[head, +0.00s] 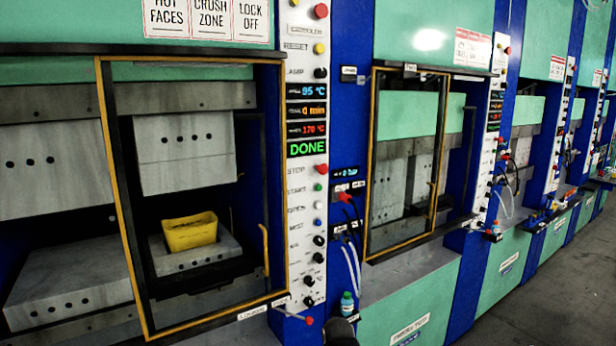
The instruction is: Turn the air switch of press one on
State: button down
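The nearest press, on the left, has a white control panel (306,180) on its right side. Its display (307,148) reads DONE in green, below readouts of 95 °C and 170 °C. Low on the panel is a column of black knobs; one knob (319,240) sits beside a small label that seems to read AIR. The lettering is too small to be sure, and I cannot tell which way the knob is turned.
A yellow bin (190,232) sits on the lower plate inside the nearest press, behind a yellow-edged door frame (122,200). A red-tipped lever (308,320) sticks out below the panel. More presses recede right; grey floor (570,290) is clear.

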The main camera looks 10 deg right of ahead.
aim_at(318, 241)
jog(key=k, duration=0.65)
jog(key=u, duration=0.4)
jog(key=i, duration=0.6)
jog(key=u, duration=0.55)
jog(key=i, duration=0.65)
jog(key=z, duration=0.05)
